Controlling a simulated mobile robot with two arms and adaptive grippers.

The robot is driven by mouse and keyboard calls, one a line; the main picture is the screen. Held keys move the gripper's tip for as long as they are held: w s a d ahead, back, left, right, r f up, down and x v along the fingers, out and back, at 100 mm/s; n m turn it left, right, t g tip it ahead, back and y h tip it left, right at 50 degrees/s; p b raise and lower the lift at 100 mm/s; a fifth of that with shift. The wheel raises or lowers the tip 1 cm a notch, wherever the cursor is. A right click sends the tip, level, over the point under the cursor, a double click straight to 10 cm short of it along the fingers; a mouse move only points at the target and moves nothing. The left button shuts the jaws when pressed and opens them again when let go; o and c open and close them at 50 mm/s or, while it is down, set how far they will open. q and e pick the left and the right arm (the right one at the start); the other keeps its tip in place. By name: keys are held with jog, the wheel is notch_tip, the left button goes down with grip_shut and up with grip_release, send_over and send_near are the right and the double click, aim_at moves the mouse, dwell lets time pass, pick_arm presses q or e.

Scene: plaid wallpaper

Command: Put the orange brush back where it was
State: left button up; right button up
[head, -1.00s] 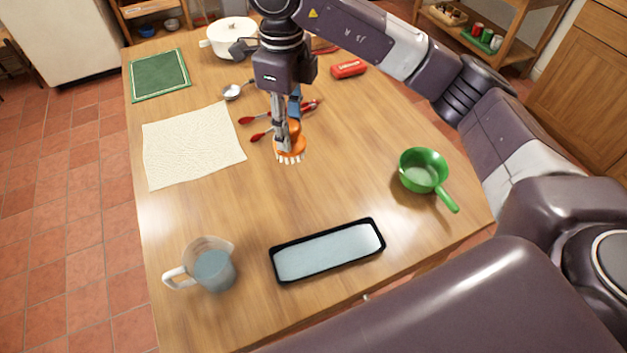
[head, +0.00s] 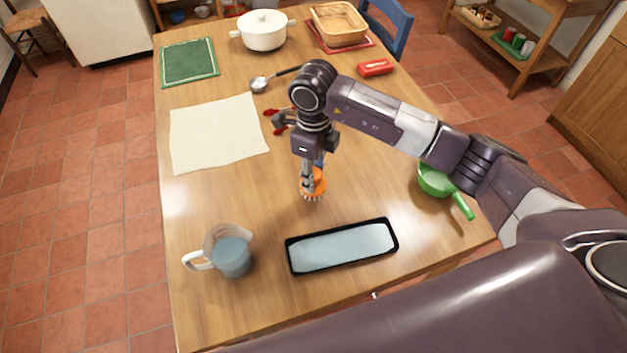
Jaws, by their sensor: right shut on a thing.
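The orange brush (head: 316,187) has a round orange body with pale bristles pointing down. My right gripper (head: 309,180) is shut on it from above, over the middle of the wooden table (head: 210,305). The brush is just behind the black tray (head: 342,247) with a pale blue surface; I cannot tell whether its bristles touch the table. My left gripper is not in view.
A measuring jug (head: 230,254) with bluish liquid stands left of the tray. A green pan (head: 437,182) is partly behind my right arm. A cream cloth (head: 217,133), ladle (head: 262,84), white pot (head: 264,31) and red item (head: 375,68) lie farther back.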

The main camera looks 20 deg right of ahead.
notch_tip(320, 180, down, 3)
jog(key=shift+f, duration=0.15)
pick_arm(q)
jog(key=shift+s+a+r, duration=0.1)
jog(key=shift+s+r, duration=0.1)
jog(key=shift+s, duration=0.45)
pick_arm(e)
jog(key=shift+f, duration=0.1)
jog(key=shift+f, duration=0.15)
jog(key=o, duration=1)
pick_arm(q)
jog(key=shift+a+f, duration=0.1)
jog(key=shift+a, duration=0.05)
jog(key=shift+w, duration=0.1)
